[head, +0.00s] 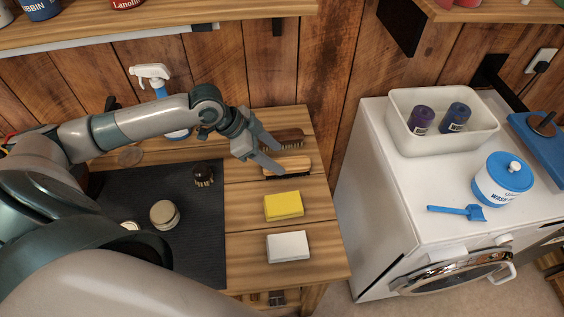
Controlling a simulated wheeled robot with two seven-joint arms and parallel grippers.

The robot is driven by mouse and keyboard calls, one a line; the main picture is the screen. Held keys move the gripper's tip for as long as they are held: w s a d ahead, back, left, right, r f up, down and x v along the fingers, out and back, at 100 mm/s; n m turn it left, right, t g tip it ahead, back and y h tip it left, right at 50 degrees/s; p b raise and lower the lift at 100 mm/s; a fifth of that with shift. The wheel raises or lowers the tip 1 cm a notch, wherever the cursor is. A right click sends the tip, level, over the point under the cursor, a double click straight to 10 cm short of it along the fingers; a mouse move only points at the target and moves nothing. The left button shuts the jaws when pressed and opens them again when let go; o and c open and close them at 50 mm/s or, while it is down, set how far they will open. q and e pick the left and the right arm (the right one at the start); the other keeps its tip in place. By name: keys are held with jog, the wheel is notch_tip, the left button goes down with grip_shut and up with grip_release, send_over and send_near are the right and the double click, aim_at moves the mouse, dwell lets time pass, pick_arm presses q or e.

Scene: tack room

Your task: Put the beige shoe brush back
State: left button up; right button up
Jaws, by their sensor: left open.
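The beige shoe brush (296,164) lies on the wooden bench, its light back up and dark bristles showing along its near edge. A dark brown brush (290,136) lies just behind it, roughly parallel. My left gripper (281,160) is open, reaching in from the left with its fingers apart over the left part of the beige brush. The fingers hide part of both brushes. I cannot tell whether a finger touches the beige brush. My right gripper is not in view.
A yellow sponge (283,206) and a white block (288,247) lie nearer on the bench. The dark mat (190,250) holds a small round brush (203,175) and a tin (164,214). A spray bottle (152,75) stands behind my arm. A white washer (390,200) is at right.

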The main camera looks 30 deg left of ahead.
pick_arm(q)
jog(key=b+v, duration=0.1)
jog(key=v, duration=0.5)
jog(key=shift+s, duration=0.1)
dwell(0.5)
